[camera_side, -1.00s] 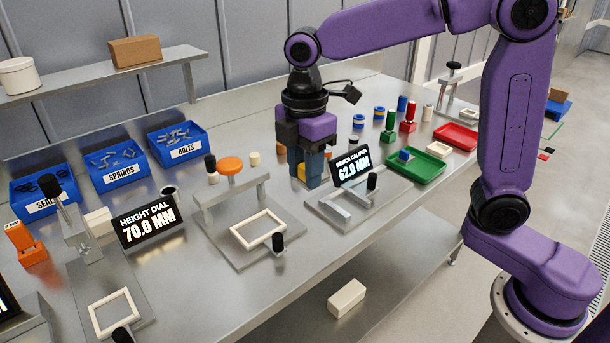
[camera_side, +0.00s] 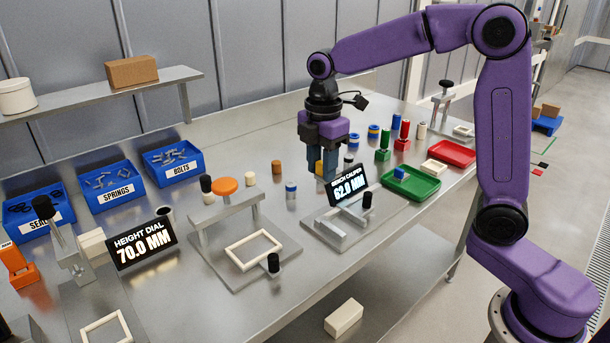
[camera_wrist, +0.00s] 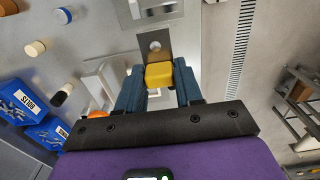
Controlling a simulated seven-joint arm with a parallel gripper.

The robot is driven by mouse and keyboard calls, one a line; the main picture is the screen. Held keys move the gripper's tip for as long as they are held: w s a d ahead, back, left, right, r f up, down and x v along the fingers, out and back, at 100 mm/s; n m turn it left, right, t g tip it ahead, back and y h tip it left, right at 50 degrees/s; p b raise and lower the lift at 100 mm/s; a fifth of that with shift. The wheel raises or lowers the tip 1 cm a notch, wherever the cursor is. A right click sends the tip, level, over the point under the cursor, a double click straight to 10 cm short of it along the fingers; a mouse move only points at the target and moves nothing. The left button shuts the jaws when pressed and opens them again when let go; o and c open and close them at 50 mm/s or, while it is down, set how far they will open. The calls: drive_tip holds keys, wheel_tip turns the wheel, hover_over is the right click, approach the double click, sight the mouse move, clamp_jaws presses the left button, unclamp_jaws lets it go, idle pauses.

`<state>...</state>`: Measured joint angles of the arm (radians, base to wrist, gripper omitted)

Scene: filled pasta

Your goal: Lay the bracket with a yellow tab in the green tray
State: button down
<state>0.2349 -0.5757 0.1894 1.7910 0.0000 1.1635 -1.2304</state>
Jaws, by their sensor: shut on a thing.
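My gripper (camera_side: 326,172) is raised above the bench, behind the bench caliper display. In the wrist view my gripper (camera_wrist: 159,80) is shut on the yellow tab of a bracket (camera_wrist: 159,74). The bracket's grey metal plate, with a round spot on it, sticks out past the fingertips.
The bench caliper (camera_side: 345,225) stands between my gripper and the near edge. A red tray (camera_side: 470,157) lies beyond the green tray. Green and red blocks with cylinders stand behind the green tray. A blue-banded peg (camera_side: 291,190) stands left of my gripper.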

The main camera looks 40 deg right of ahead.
drive_tip(key=s+d+f, duration=0.1)
drive_tip(key=d+f, duration=0.2)
drive_tip(key=d, duration=0.9)
drive_tip(key=s+d+f, duration=0.1)
drive_tip(key=d+f, duration=0.2)
drive_tip(key=d, duration=0.9)
drive_tip(key=s+d+f, duration=0.2)
drive_tip(key=d+f, duration=0.1)
drive_tip(key=d, duration=0.9)
drive_tip(key=shift+d+f, duration=0.2)
drive_tip(key=shift+f, duration=0.05)
drive_tip(key=shift+f, duration=0.1)
drive_tip(key=shift+f, duration=3.15)
drive_tip(key=shift+f, duration=0.6)
